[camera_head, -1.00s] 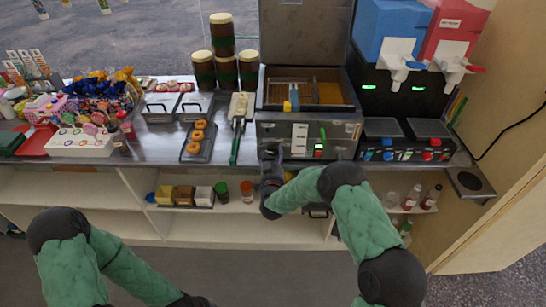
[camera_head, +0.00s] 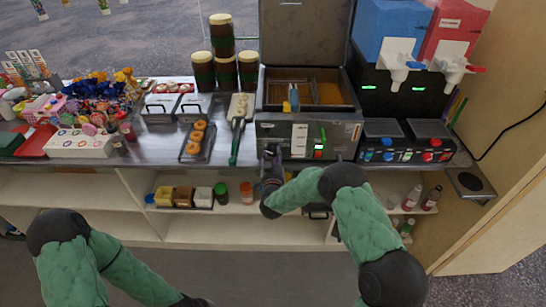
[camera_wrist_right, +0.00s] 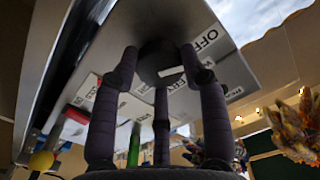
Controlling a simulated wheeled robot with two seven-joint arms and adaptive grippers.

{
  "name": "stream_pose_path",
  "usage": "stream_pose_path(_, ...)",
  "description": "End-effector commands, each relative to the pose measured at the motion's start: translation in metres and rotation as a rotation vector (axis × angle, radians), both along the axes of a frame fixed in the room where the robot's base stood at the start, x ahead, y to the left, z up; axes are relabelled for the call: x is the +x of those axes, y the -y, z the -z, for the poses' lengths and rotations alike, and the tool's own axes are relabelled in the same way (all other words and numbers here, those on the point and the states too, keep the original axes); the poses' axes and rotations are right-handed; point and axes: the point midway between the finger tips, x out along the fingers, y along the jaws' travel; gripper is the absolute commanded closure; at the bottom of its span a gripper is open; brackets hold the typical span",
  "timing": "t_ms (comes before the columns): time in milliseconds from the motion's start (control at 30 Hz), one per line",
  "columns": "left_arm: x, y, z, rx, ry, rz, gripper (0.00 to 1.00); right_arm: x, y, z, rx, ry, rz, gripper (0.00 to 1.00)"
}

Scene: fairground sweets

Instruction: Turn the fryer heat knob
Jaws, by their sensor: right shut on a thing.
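The fryer (camera_head: 268,131) is a grey metal box on the counter with its lid raised. Its heat knob (camera_wrist_right: 168,72) shows in the right wrist view as a dark round dial with a white mark. White labels stand around it, one reading OFF (camera_wrist_right: 206,40). My right gripper (camera_head: 271,154) is at the lower left of the fryer front and hides the knob in the head view. In the wrist view its dark fingers (camera_wrist_right: 160,85) are closed around the knob. My left arm shows at the lower left, but its fingers are out of the picture.
A green-handled tool (camera_head: 236,143) lies left of the fryer, beside a donut tray (camera_head: 186,152). Drink dispensers (camera_head: 410,60) stand to the right. Shelves with jars and bottles are under the counter (camera_head: 85,155).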

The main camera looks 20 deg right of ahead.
Motion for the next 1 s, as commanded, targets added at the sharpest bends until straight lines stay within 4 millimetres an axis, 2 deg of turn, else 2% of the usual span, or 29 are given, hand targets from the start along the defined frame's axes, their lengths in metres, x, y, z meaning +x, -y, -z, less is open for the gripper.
stream_pose_path(600,0.000,0.000,0.055,0.000,0.000,0.000,1.00,0.000,-0.001,0.005,0.454,0.127,-0.002,0.89)
stream_pose_path(1000,0.000,0.000,0.077,0.000,0.000,0.000,1.00,0.000,-0.002,0.004,0.661,0.184,-0.002,0.89)
